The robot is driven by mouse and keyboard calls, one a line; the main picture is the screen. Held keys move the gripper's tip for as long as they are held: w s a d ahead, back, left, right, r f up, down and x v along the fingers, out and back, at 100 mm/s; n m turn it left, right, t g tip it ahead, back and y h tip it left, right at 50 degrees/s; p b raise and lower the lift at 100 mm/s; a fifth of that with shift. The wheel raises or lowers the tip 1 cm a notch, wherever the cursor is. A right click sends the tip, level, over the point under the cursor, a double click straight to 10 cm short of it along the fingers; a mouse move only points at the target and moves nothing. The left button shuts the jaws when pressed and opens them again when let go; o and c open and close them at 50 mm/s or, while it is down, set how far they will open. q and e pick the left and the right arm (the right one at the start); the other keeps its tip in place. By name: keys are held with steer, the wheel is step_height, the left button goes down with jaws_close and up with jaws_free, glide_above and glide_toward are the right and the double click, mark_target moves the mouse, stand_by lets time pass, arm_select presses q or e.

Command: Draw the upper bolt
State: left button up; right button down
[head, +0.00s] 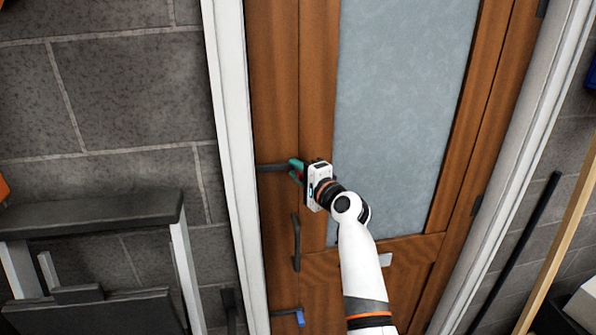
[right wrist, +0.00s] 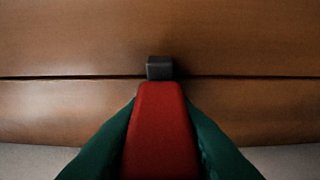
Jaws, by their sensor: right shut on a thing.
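The upper bolt (head: 272,167) is a dark bar lying across the left part of the wooden door at mid height. My right gripper (head: 297,170) is at the bar's right end, its green fingers against the door side. In the right wrist view the bolt's red handle (right wrist: 158,130) sits between the two green fingers, which are shut on it. A dark block (right wrist: 160,68) shows at the handle's far end, over the seam in the wood. The gripper hides most of the handle in the head view. My left gripper is not in view.
A dark vertical door handle (head: 296,243) is just below my right gripper. A lower bolt with a blue handle (head: 300,318) is near the bottom. A white frame (head: 230,150) borders the door. A dark folded item (head: 90,260) stands at left, and dark and wooden poles lean at right.

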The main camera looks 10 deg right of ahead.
steer(key=d+b, duration=0.1)
steer(key=d, duration=0.5)
steer(key=shift+d, duration=0.15)
steer(key=c, duration=1.6)
jaws_free()
steer(key=o, duration=0.4)
steer(key=shift+d, duration=0.25)
steer(key=shift+s+a+b, duration=0.1)
steer(key=shift+b, duration=0.2)
